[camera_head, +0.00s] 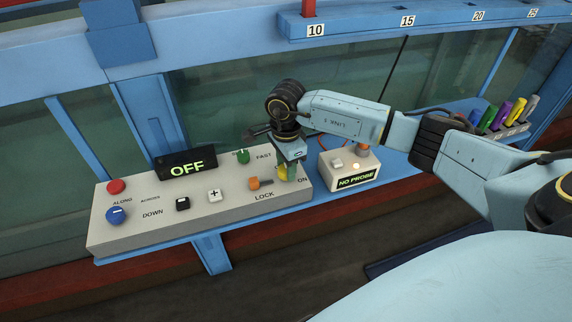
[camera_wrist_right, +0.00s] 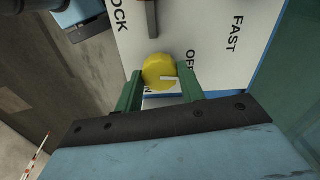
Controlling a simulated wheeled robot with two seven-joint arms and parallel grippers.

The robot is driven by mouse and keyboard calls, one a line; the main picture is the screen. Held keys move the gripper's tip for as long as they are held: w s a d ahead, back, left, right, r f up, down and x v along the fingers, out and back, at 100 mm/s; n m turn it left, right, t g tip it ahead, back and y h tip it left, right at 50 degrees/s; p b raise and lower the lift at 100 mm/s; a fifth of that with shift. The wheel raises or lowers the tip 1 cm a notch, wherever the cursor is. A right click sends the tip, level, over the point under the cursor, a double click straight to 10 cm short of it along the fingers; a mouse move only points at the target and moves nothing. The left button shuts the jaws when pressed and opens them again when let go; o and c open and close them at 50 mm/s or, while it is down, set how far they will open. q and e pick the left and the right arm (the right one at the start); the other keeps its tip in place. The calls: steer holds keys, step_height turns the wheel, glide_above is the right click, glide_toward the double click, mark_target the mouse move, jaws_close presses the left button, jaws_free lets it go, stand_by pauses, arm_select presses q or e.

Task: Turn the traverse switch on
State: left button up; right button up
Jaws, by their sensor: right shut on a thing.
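The traverse switch looks to be the round yellow knob (camera_wrist_right: 159,71) with a white pointer line, on the white control panel (camera_head: 130,235). In the wrist view the line lies towards the right. The word OFF shows beside the knob, and the ON label is partly covered. The display (camera_head: 187,164) behind the panel reads OFF in green.
An orange lock lever (camera_head: 258,184) and a green knob (camera_head: 243,157) stand close left of my gripper. A small box (camera_head: 350,172) reading NO PROBE stands to the right. Red (camera_head: 116,187) and blue (camera_head: 116,215) knobs are at the panel's left end. The flume glass is behind.

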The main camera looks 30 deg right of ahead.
steer(key=m, duration=0.4)
steer(key=shift+b, duration=0.35)
steer(key=m, duration=0.3)
steer(key=shift+m, duration=0.4)
steer(key=m, duration=0.4)
steer(key=shift+m, duration=0.3)
steer(key=m, duration=0.4)
steer(key=shift+m, duration=0.3)
steer(key=o, duration=1)
steer(key=shift+c, duration=0.2)
